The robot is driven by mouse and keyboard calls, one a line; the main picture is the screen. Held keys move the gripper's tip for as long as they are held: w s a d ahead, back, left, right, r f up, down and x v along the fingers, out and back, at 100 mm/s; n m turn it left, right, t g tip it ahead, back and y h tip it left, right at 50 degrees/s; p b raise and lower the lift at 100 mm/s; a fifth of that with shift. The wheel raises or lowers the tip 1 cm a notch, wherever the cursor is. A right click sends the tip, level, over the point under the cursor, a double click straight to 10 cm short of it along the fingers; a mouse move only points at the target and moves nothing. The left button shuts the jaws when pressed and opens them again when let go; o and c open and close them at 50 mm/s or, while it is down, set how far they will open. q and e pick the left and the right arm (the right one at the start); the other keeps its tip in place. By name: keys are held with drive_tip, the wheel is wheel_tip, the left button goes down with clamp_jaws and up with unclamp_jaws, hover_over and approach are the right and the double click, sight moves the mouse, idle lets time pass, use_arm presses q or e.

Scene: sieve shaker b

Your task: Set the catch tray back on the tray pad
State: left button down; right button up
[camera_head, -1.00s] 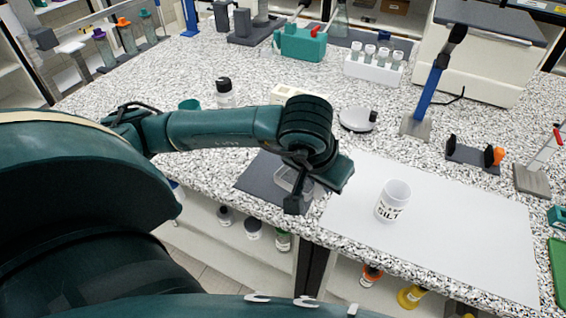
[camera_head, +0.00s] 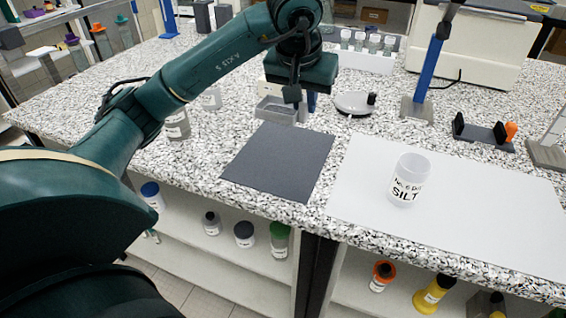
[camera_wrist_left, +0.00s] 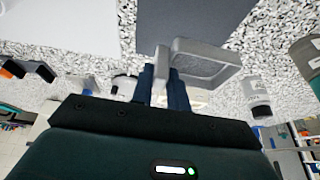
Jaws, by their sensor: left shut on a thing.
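In the left wrist view the blue fingers (camera_wrist_left: 165,86) grip one side of the tray (camera_wrist_left: 208,66), which overlaps the pad's edge. The tray pad (camera_head: 280,162) is a dark grey square mat on the speckled bench, bare in the head view. The tray's height above the bench is hard to tell. My right gripper is not in view.
A white jar labelled SILT (camera_head: 408,180) stands on a white mat (camera_head: 460,215) right of the pad. A round pale device (camera_head: 355,103) and a tube rack (camera_head: 362,58) stand behind. A bottle (camera_head: 177,124) stands left of the pad.

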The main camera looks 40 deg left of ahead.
use_arm(q)
wheel_tip(320, 180, down, 10)
drive_tip(key=shift+w+a+f, duration=0.1)
drive_tip(key=shift+a, duration=0.05)
idle(0.3)
drive_tip(key=shift+f, duration=0.1)
drive_tip(key=c, duration=1.4)
unclamp_jaws()
drive_tip(key=shift+o, duration=0.2)
